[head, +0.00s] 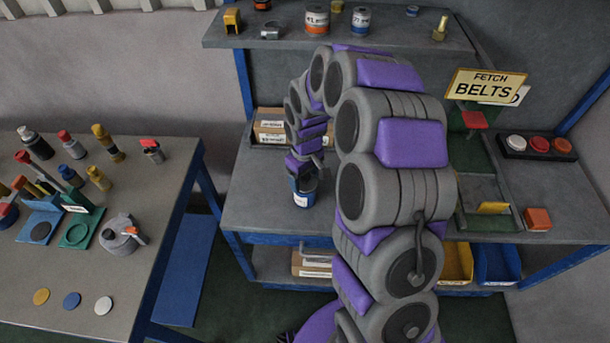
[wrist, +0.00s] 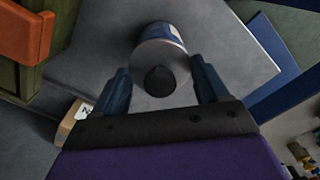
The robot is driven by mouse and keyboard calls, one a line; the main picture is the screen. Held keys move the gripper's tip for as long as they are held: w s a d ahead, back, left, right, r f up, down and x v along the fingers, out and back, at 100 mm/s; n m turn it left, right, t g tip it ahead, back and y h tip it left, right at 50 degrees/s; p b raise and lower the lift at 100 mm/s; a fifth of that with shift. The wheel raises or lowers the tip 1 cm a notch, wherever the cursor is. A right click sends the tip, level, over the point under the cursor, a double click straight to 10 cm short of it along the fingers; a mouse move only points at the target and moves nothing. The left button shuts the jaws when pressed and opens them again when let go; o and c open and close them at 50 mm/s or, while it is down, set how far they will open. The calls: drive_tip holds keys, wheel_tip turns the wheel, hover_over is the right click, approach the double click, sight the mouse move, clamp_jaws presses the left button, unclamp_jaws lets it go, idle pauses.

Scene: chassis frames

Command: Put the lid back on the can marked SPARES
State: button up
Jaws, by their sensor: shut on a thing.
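A blue can (head: 304,197) with a white label stands on the middle bench. The label is too small to read with certainty. My gripper (head: 303,172) is right above it, pointing down. In the wrist view, the gripper (wrist: 160,72) has its two blue fingers on either side of a grey round lid (wrist: 146,58) with a dark knob, and it is shut on this lid. The can's side with blue and white (wrist: 158,29) shows just beyond the lid. Lid and can line up closely; I cannot tell whether the lid is fully seated.
Two labelled cans, one orange (head: 316,20) and one blue (head: 361,19), stand on the upper shelf. A cardboard box (head: 270,128) lies behind the blue can. The left table (head: 150,205) holds several bottles and parts. A "FETCH BELTS" sign (head: 484,86) stands at right.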

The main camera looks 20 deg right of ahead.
drive_tip(key=o, duration=1.1)
drive_tip(key=shift+r+p, duration=1.6)
drive_tip(key=shift+r, duration=1.9)
drive_tip(key=shift+c, duration=0.2)
clamp_jaws()
